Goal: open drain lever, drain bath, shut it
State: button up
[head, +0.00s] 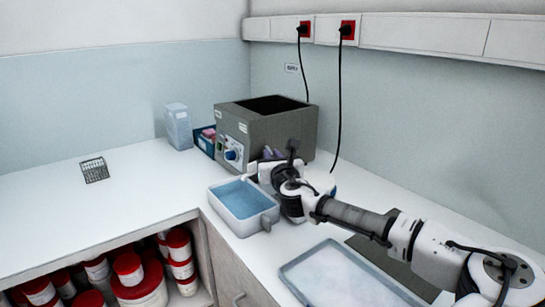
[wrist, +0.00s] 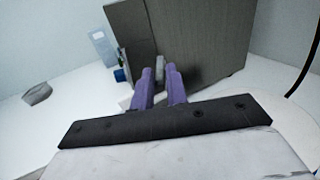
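The bath (head: 279,134) is a grey box with an open, dark top, standing against the back wall; I cannot see its water level. Its front panel has a blue knob (head: 233,155). A tub (head: 244,225) holding blue liquid sits on the bench in front of it. My gripper (wrist: 159,72) has purple fingers beside the bath's lower side, a narrow gap apart. A small grey piece, seemingly the drain lever (wrist: 160,62), fills the gap at the fingertips, and they look shut on it. In the head view my arm hides the lever.
A white tray (head: 290,275) lies at the bench's front right. A clear container (head: 178,126) and a blue box (head: 204,141) stand left of the bath. Black cords (head: 340,110) hang behind. The left bench is mostly clear.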

aim_at(249, 152)
grip_shut()
jog(key=shift+a, duration=0.1)
jog(key=a+m+h, duration=0.1)
jog(key=m+h, duration=0.1)
jog(key=h, duration=0.2)
jog(key=a+m+g+h, duration=0.1)
jog(key=a+m+h, duration=0.1)
jog(key=m+h, duration=0.1)
jog(key=a+m+h, duration=0.2)
jog(key=m+h, duration=0.1)
jog(key=h, duration=0.2)
jog(key=shift+w+g+h+p, duration=0.3)
jog(key=shift+h+p, duration=0.05)
jog(key=shift+h, duration=0.05)
jog(key=shift+w+a+m+g+h+p, duration=0.1)
jog(key=shift+w+a+m+g+h, duration=0.15)
jog(key=shift+m+g+h, duration=0.4)
jog(key=shift+w+a+m+g+h+p, duration=0.15)
jog(key=shift+w+a+m+g+h, duration=0.2)
jog(key=shift+m+h, duration=0.45)
jog(key=shift+w+a+m+g+h+p, duration=0.1)
jog(key=shift+a+m+g+h, duration=0.05)
jog(key=shift+m+g+h, duration=0.6)
